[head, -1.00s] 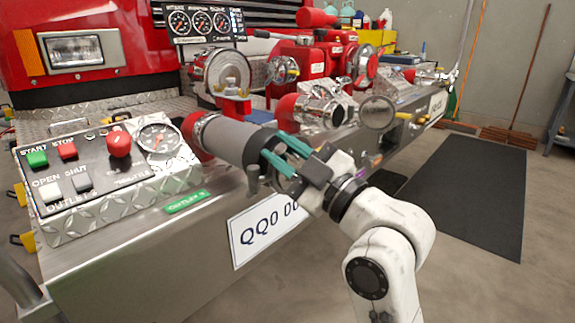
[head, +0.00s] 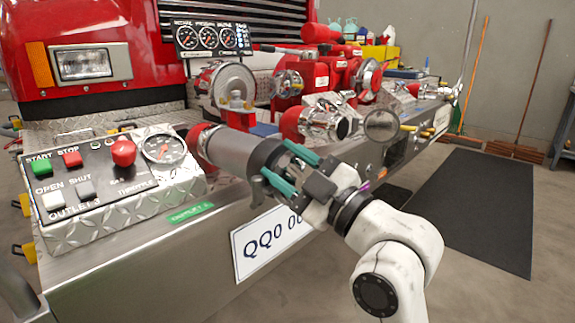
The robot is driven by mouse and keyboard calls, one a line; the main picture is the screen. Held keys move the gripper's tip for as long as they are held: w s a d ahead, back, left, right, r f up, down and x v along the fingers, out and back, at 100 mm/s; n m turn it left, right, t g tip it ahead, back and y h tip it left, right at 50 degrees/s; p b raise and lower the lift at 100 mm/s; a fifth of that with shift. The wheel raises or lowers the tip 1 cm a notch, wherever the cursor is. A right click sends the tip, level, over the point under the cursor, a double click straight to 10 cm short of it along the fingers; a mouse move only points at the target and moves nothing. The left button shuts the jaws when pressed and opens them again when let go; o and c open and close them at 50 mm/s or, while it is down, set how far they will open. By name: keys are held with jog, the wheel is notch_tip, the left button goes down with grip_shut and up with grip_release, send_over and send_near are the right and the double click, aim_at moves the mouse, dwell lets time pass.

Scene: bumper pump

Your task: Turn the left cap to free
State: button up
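The left cap (head: 266,158) is a dark ring with side lugs on the end of a grey cylinder (head: 228,148), which comes off a red collar on the left outlet. One lug (head: 257,188) shows at its lower edge. My gripper (head: 275,158) is at the cap's outer end, with two teal fingers spread apart, one at the upper right and one at the lower left. The fingertips overlap the cap's edge in the picture; I cannot tell whether they touch it. The cap's end face is mostly hidden behind my fingers and gripper body.
The control panel (head: 100,178) with buttons and a gauge stands left on the bumper (head: 140,270). A chrome-capped outlet (head: 325,122) and a round chrome disc (head: 381,126) lie right of the cap. A number plate (head: 270,240) hangs below. The dark floor mat (head: 460,210) is clear.

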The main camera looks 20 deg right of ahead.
jog(key=p+v, duration=0.2)
jog(key=v, duration=0.8)
jog(key=shift+s+d+p, duration=0.2)
jog(key=shift+s+p, duration=0.15)
jog(key=shift+p, duration=0.05)
jog(key=shift+f, duration=0.1)
